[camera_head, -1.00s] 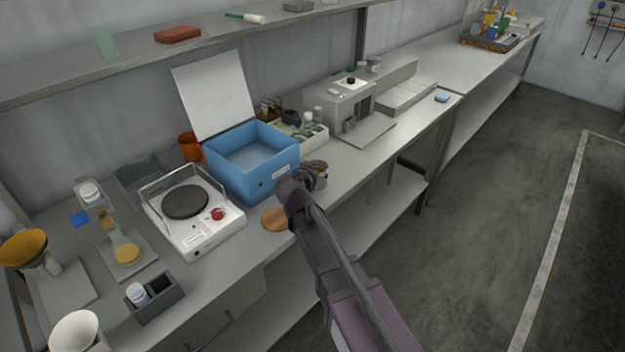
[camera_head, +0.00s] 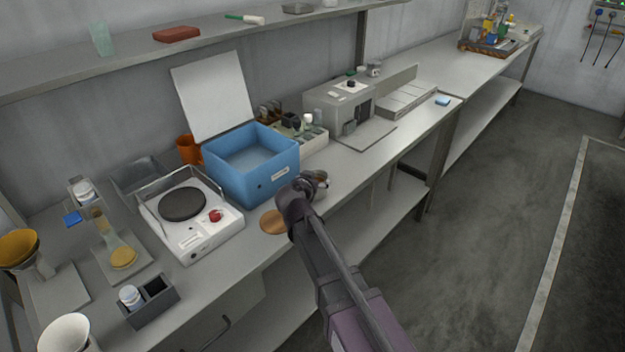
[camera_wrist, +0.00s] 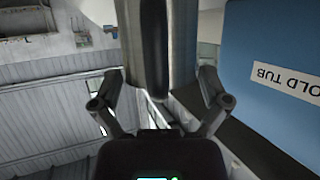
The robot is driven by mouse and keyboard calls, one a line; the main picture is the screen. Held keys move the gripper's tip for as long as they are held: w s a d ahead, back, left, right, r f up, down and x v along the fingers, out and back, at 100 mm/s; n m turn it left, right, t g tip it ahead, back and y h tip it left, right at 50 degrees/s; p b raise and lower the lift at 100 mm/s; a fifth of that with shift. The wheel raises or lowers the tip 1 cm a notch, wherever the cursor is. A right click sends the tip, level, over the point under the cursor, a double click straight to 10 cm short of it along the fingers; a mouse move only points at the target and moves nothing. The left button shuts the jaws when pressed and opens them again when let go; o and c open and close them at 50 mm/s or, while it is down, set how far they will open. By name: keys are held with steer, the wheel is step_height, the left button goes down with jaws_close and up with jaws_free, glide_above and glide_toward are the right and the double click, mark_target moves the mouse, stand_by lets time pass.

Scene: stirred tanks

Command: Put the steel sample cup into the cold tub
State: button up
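The cold tub (camera_head: 237,184) is a blue open box on the bench with its white lid (camera_head: 213,98) raised at the back. Its labelled wall (camera_wrist: 285,65) also shows in the wrist view, at the right, with the writing upside down. My gripper (camera_head: 312,182) is just in front of the tub's right front corner, outside it. In the wrist view, my gripper (camera_wrist: 157,70) is closed around a shiny grey cylinder, which looks like the steel sample cup (camera_wrist: 130,45). In the head view the cup is mostly hidden behind my wrist.
A white hot plate (camera_head: 192,222) stands left of the tub, and a round brown mat (camera_head: 272,221) lies in front. A rack of bottles (camera_head: 313,138) and a grey machine (camera_head: 338,108) are at the right. An orange cup (camera_head: 187,149) stands behind left.

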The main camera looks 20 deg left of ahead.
steer(key=shift+r, duration=0.15)
stand_by(0.3)
steer(key=p+v, duration=0.4)
steer(key=v, duration=0.8)
steer(key=shift+p, duration=0.4)
